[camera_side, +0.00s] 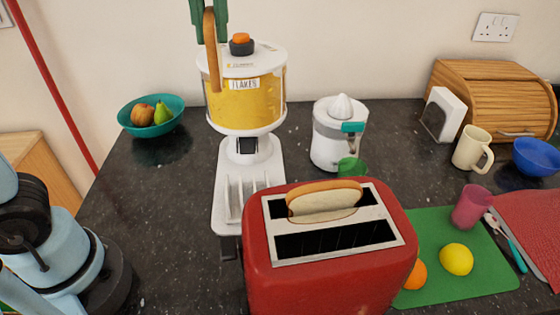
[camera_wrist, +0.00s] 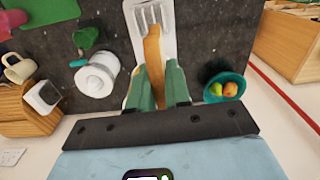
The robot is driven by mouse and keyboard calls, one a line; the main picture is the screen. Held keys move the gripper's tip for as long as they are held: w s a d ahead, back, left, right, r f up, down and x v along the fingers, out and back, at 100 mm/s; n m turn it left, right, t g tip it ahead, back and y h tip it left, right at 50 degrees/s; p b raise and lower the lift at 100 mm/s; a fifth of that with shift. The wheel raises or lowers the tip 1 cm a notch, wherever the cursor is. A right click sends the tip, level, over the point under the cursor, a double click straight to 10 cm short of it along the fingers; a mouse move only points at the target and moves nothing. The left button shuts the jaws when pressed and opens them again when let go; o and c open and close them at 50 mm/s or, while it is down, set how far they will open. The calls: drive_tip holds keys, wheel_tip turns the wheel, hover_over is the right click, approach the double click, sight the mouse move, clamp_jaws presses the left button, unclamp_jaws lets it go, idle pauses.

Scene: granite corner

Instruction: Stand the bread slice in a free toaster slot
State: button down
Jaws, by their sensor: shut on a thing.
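My gripper (camera_side: 209,14) is at the top of the side view, its green fingers shut on a bread slice (camera_side: 213,50). The slice hangs upright, seen nearly edge-on, in front of the flakes dispenser's left side and well above the counter. In the wrist view the slice (camera_wrist: 153,48) shows between the green fingers (camera_wrist: 160,84). The red toaster (camera_side: 330,288) stands at the front centre, lower and to the right of my gripper. Another bread slice (camera_side: 324,199) stands in its back slot. Its front slot (camera_side: 335,239) is empty. The toaster is not seen in the wrist view.
The flakes dispenser (camera_side: 247,105) stands behind the toaster, close to the held slice in the picture. A white juicer (camera_side: 336,140) and green cup (camera_side: 351,168) stand behind the toaster. A fruit bowl (camera_side: 168,127) is left. A green mat (camera_side: 436,230) with a lemon (camera_side: 456,259) is right.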

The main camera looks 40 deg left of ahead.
drive_tip(key=s+d+f+m, duration=0.1)
drive_tip(key=s+d+m, duration=0.2)
drive_tip(key=d+m, duration=0.75)
drive_tip(key=s+d+m, duration=0.3)
drive_tip(key=d+m, duration=0.4)
drive_tip(key=d, duration=0.7)
drive_tip(key=shift+w+a+f, duration=0.15)
drive_tip(key=shift+f, duration=3.5)
drive_tip(key=shift+w+a+f, duration=0.1)
drive_tip(key=shift+w+f, duration=0.05)
drive_tip(key=shift+f, duration=3.5)
drive_tip(key=c, duration=1)
unclamp_jaws()
drive_tip(key=shift+r, duration=0.1)
wheel_tip(320, 180, up, 8)
